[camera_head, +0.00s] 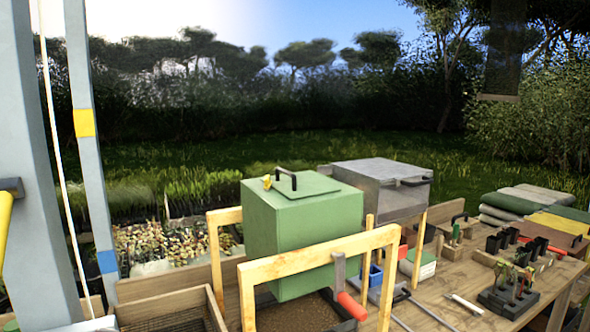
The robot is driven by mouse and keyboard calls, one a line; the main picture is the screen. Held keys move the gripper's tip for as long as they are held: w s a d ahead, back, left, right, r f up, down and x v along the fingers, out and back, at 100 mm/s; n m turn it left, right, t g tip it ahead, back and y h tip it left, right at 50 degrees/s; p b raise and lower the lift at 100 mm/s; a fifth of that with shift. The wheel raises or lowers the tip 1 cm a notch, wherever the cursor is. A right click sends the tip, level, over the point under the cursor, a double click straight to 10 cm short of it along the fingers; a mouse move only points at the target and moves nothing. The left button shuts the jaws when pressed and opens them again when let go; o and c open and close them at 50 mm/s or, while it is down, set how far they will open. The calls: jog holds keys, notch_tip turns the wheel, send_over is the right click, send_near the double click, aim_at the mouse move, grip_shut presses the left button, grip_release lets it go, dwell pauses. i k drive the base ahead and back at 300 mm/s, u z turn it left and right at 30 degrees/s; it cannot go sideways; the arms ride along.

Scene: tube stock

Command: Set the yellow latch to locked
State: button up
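A small yellow latch (267,182) sits on top of a green box (305,232), near the left edge of its lid. It is too small to tell whether it is in a locked position. Beside it, a black bar handle (286,179) stands on the lid, which looks closed. The green box stands between two wooden frames on the bench. My gripper is not in view.
Wooden frames (320,256) stand before and behind the green box. A grey box (381,190) is behind it to the right. A red-handled tool (352,306) leans at the front frame. Small pots and tools cover the bench (450,283) at right. Grey posts (38,170) stand at left.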

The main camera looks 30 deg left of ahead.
aim_at(267, 182)
jog(key=i, duration=1.2)
jog(key=u, duration=3.75)
